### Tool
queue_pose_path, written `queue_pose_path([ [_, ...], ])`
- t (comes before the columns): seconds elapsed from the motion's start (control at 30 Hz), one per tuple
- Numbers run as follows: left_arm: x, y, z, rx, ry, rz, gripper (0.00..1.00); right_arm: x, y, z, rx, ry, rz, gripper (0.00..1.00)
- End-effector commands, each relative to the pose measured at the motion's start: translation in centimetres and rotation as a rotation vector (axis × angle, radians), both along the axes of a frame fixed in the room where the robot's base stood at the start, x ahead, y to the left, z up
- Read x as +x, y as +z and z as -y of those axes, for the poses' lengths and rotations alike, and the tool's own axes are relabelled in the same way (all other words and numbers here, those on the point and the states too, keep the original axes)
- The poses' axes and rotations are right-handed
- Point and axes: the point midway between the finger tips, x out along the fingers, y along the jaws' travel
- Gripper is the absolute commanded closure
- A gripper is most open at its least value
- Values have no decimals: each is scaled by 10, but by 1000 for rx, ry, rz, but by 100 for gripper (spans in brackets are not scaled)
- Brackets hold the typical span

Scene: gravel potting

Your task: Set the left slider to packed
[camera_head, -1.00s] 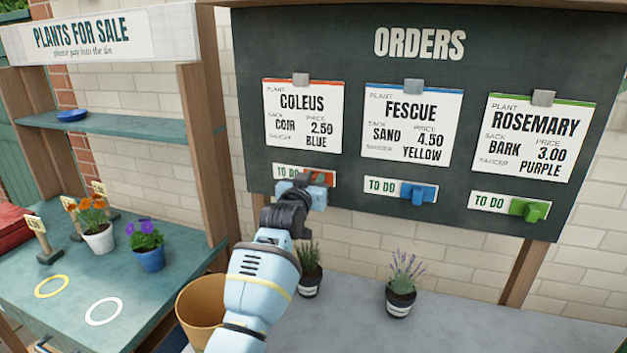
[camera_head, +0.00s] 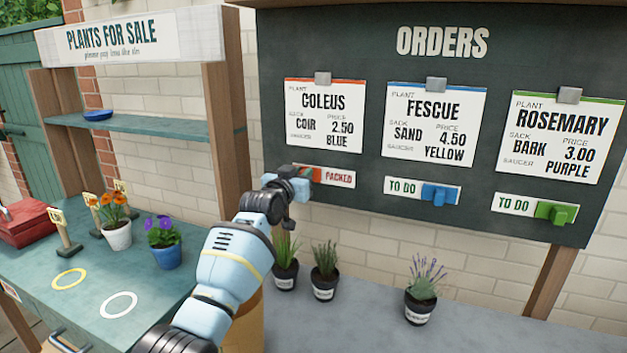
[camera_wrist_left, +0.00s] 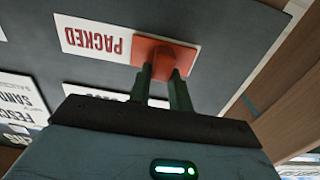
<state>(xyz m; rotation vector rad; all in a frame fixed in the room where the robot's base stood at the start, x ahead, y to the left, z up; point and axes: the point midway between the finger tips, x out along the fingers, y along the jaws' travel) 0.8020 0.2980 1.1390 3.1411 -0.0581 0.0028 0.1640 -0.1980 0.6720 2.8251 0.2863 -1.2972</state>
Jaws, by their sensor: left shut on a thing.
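The left slider (camera_head: 313,174) is an orange-red block under the Coleus card on the orders board. It stands at the left end of its white strip, and the word PACKED shows to its right. My left gripper (camera_head: 296,180) is at the slider and partly covers it. In the left wrist view the gripper's two fingers (camera_wrist_left: 166,92) are shut on the knob of the orange slider (camera_wrist_left: 180,50), next to the upside-down PACKED label (camera_wrist_left: 95,40). My right gripper is not in view.
The blue slider (camera_head: 440,195) and green slider (camera_head: 556,212) sit at the right of their strips, both showing TO DO. Several potted plants, among them a lavender pot (camera_head: 420,300), stand on the grey bench below. A teal sales stand (camera_head: 90,300) is at the left.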

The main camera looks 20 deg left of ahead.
Motion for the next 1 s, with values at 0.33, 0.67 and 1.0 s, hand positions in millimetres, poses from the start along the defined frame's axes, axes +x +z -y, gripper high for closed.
queue_pose_path([
  [0.33, 0, -1, -7, 1, 6, -5, 79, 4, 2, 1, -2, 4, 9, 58],
  [0.67, 0, -1, -5, 0, 4, -3, 58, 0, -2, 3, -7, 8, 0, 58],
  [1.0, -13, 1, -5, -1, 3, -1, 58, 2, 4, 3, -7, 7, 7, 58],
])
